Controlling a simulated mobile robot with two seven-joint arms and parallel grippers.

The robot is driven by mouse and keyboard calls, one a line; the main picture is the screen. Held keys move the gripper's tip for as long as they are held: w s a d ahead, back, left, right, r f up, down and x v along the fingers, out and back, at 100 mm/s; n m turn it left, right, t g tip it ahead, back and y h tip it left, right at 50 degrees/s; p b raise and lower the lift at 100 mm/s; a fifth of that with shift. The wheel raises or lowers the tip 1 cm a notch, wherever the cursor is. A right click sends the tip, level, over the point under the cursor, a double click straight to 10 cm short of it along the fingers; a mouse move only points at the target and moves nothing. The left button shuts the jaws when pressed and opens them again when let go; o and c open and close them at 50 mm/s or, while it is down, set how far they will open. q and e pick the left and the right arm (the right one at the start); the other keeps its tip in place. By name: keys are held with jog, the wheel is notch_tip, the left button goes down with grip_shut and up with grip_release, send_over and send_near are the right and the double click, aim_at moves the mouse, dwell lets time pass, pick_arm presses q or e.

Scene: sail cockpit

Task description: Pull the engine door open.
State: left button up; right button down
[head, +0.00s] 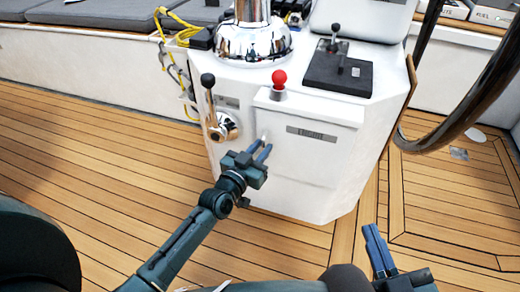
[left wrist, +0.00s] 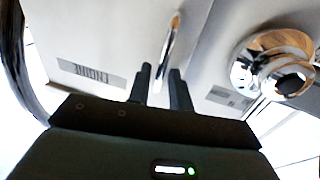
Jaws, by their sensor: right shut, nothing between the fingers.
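The engine door (head: 311,152) is a white panel on the front of the white console, labelled ENGINE, and looks closed. In the left wrist view its label (left wrist: 92,73) is upside down. A slim shiny handle (left wrist: 171,42) stands at the door's left edge in the head view. My left gripper (head: 262,146) is at this handle, fingers apart. In the left wrist view the handle runs into the gap between the fingertips (left wrist: 161,70); I cannot tell whether they touch it. My right gripper (head: 375,238) is shut and empty, low at the right, away from the door.
A chrome lever with a black knob (head: 208,80) stands left of the door, close to my left gripper. A red-knobbed lever (head: 279,78) sits above the door. A dark wheel rim (head: 485,95) curves at the right. The teak floor (head: 110,160) before the console is clear.

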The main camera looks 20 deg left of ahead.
pick_arm(q)
grip_shut()
jog(key=shift+s, duration=0.15)
dwell(0.4)
